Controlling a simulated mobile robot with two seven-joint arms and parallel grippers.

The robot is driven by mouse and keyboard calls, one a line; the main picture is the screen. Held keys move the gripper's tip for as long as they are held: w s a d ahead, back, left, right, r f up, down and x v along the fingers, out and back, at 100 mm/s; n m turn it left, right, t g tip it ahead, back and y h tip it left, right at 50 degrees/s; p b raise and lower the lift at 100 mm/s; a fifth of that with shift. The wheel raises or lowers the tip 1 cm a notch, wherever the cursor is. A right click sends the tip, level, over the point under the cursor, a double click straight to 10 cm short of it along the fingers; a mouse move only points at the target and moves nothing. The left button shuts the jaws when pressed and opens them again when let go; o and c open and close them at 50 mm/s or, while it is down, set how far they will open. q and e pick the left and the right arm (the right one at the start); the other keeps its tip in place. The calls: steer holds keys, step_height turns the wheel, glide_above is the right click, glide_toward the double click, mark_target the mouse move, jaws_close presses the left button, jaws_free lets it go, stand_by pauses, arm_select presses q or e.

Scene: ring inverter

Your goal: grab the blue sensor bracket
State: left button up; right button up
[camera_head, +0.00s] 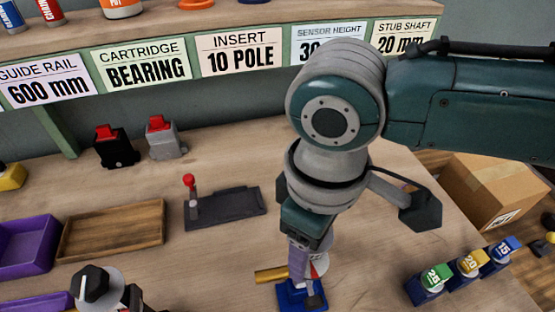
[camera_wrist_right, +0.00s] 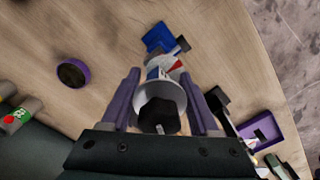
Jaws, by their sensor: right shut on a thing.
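The blue sensor bracket (camera_head: 290,296) stands on the bench at bottom centre in the head view. It has a blue foot, which also shows in the wrist view (camera_wrist_right: 157,37), and a white upper part with a red mark and a black knob (camera_wrist_right: 160,116). My right gripper (camera_head: 307,268) points down over it. Its two purple fingers lie either side of the white part, shut on it. The fingers and arm hide much of the bracket in the head view. My left gripper is not in view.
A brass bar (camera_head: 270,274) lies beside the bracket. Blocks marked 25 (camera_head: 430,284), 20 and 15 stand at right. A black fixture (camera_head: 225,207), a wooden tray (camera_head: 112,229) and a purple bin (camera_head: 25,246) are at left. A black-knobbed part (camera_head: 95,285) is at bottom left.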

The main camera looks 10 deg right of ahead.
jaws_close()
steer(key=shift+r, duration=0.1)
stand_by(0.3)
